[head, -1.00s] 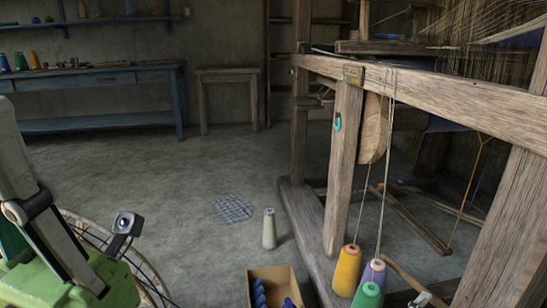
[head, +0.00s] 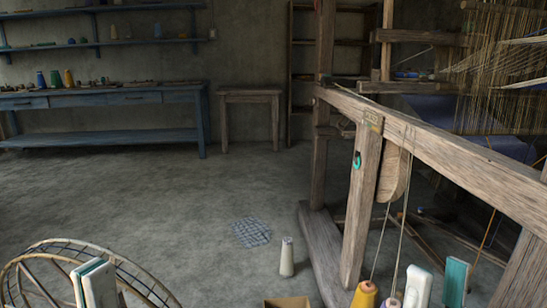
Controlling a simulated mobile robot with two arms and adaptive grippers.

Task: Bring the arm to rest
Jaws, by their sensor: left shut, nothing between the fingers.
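My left gripper (head: 94,283) is at the lower left of the head view, its white and green fingers together and empty. It stands in front of a round wooden wheel (head: 40,262). My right gripper (head: 436,287) is at the lower right, with a gap between its white finger and its green-padded finger. It is in front of the wooden loom (head: 455,165), beside the yellow cone (head: 364,296). Most of both arms is out of view.
A pale cone (head: 287,258) stands on the floor near a checked cloth (head: 251,232). A box (head: 287,303) shows at the bottom edge. A blue bench (head: 100,140) and a small table (head: 249,96) stand at the back.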

